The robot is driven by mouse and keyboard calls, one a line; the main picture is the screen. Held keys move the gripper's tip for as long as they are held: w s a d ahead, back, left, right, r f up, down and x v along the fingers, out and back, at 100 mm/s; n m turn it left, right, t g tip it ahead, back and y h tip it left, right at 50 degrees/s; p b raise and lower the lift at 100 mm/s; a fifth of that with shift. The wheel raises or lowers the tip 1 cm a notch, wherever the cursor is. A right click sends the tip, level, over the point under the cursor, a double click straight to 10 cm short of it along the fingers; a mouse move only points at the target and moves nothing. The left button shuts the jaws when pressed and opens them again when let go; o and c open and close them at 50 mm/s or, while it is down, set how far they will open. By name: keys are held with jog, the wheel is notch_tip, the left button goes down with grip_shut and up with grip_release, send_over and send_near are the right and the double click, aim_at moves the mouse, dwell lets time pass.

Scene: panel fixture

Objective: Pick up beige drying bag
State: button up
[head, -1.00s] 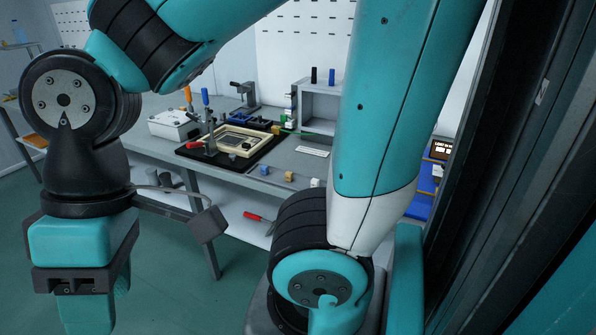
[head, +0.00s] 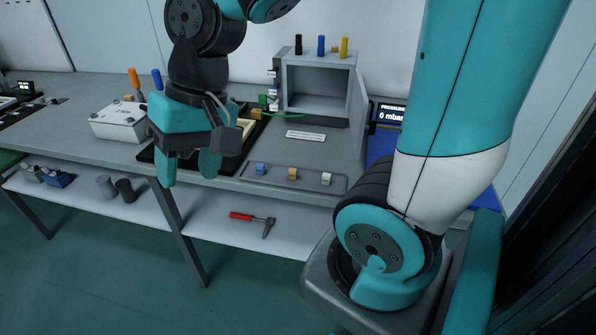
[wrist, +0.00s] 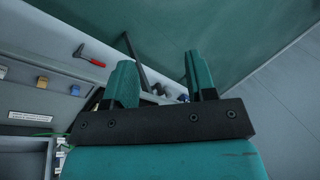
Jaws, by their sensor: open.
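The beige drying bag (head: 292,174) sits in the middle of a row of three small bags on a shallow tray (head: 320,187) at the bench's front edge. A blue bag (head: 261,168) is on its left and a white bag (head: 326,179) on its right. In the wrist view the beige bag (wrist: 42,82) shows at the left, between the white and blue ones. My gripper (head: 188,172) is open and empty, pointing down, to the left of the bags in the head view and apart from them. In the wrist view its fingers (wrist: 160,68) have nothing between them.
An open grey cabinet (head: 318,57) stands behind the bags, its door swung out at right. A white box (head: 119,121) is at left. A dark fixture (head: 150,154) is partly hidden behind my gripper. A red-handled hammer (head: 252,217) lies on the lower shelf.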

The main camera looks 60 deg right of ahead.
jog(key=w+d+f+m+t, duration=0.1)
jog(key=w+d+f+m, duration=0.15)
jog(key=d+m, duration=0.35)
jog(key=w+d+f+m, duration=0.1)
jog(key=w+d+m, duration=0.3)
jog(key=d+m, duration=0.25)
jog(key=m+h+b, duration=0.2)
jog(key=m, duration=1.5)
send_over(293, 170)
jog(key=shift+n+t, duration=0.25)
jog(key=shift+t, duration=0.15)
jog(key=f, duration=1.1)
jog(key=s+f, duration=0.1)
jog(key=f, duration=0.5)
jog(key=shift+d+f, duration=0.15)
jog(key=shift+d, duration=0.25)
jog(key=x, duration=0.5)
jog(key=shift+f, duration=0.35)
grip_shut()
